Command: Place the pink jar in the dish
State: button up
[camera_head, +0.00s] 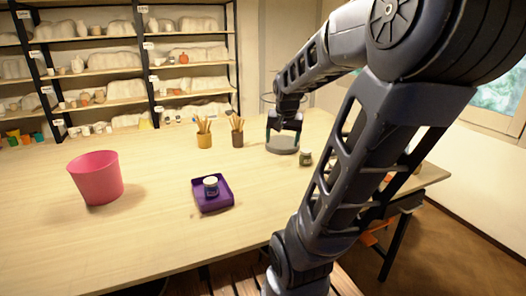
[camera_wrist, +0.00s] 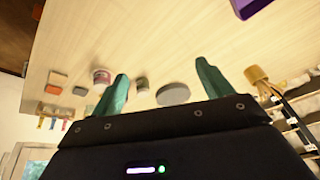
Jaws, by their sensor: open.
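The pink jar (camera_wrist: 102,76), with a pale lid, stands on the table in the wrist view, just left of my left fingertip; I cannot make it out in the head view, where my arm covers part of the table. The purple square dish (camera_head: 226,205) sits on the table in the head view with a dark blue, pale-lidded jar (camera_head: 211,187) in it. A purple corner (camera_wrist: 250,6) shows at the top of the wrist view. My gripper (camera_wrist: 162,72) is open and empty above the table; in the head view it (camera_head: 284,128) is over the grey disc.
A grey round disc (camera_head: 282,146) and a small green jar (camera_head: 306,158) stand near my gripper. Two brush pots (camera_head: 204,138) (camera_head: 238,137) are left of it. A pink bucket (camera_head: 97,178) stands at left. Small blocks (camera_wrist: 80,91) lie beyond the pink jar. Shelves line the back.

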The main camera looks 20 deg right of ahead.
jog(key=s+a+r+n+y, duration=0.1)
jog(key=s+a+r+n, duration=0.1)
jog(key=s+a+n, duration=0.4)
jog(key=s+a, duration=0.4)
jog(key=a, duration=0.1)
jog(key=shift+a+t, duration=0.35)
jog(key=shift+t, duration=0.05)
